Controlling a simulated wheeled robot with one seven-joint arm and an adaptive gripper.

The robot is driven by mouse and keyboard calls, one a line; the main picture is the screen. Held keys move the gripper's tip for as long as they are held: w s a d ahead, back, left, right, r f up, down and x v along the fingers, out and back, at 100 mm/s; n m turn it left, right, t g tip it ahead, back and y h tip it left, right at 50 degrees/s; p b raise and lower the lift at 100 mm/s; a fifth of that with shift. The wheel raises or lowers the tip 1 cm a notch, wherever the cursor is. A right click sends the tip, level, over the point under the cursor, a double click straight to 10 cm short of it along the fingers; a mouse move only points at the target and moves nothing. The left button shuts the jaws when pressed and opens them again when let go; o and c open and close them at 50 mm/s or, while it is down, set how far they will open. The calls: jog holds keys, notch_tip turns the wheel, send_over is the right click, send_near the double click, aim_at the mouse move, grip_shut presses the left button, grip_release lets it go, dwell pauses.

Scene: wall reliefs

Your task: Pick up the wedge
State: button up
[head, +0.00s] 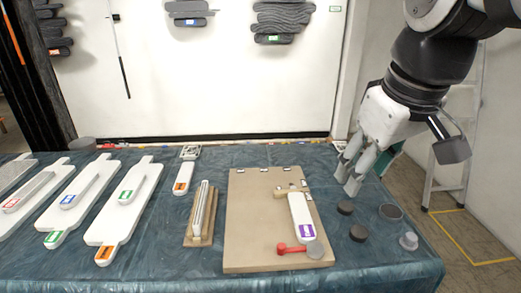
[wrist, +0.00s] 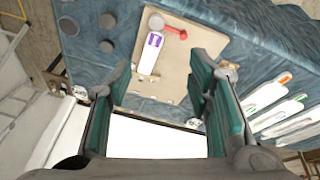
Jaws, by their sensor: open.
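No piece is clearly marked as the wedge, and I cannot tell which one it is. A tan board (head: 249,236) on the table holds a white piece with a purple label (head: 301,214), small wooden blocks (head: 283,191) at its upper end and a red-knobbed lever (head: 289,249) at its lower end. In the wrist view the labelled piece (wrist: 149,58) and the red knob (wrist: 176,33) lie beyond my fingers. My gripper (head: 349,177) is open and empty, above the table's right part, right of the board. Its teal-padded fingers (wrist: 158,72) stand wide apart in the wrist view.
Dark round discs (head: 358,233) and a small grey knob (head: 408,241) lie right of the board. A narrow wooden holder (head: 202,212) with a pale bar stands left of it. Several white paddles (head: 124,205) with coloured labels fill the left. A ladder (head: 460,140) stands behind right.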

jog(key=w+a+f+n+g+b, duration=0.1)
jog(key=w+n+b, duration=0.25)
jog(key=w, duration=0.85)
jog(key=n+g+b, duration=0.3)
jog(key=n+b, duration=0.5)
jog(key=n, duration=0.3)
send_over(278, 192)
notch_tip(278, 192, down, 30)
jog(key=shift+w+r, duration=0.15)
jog(key=shift+f, duration=2.85)
jog(key=shift+c, duration=0.5)
jog(key=c, duration=0.9)
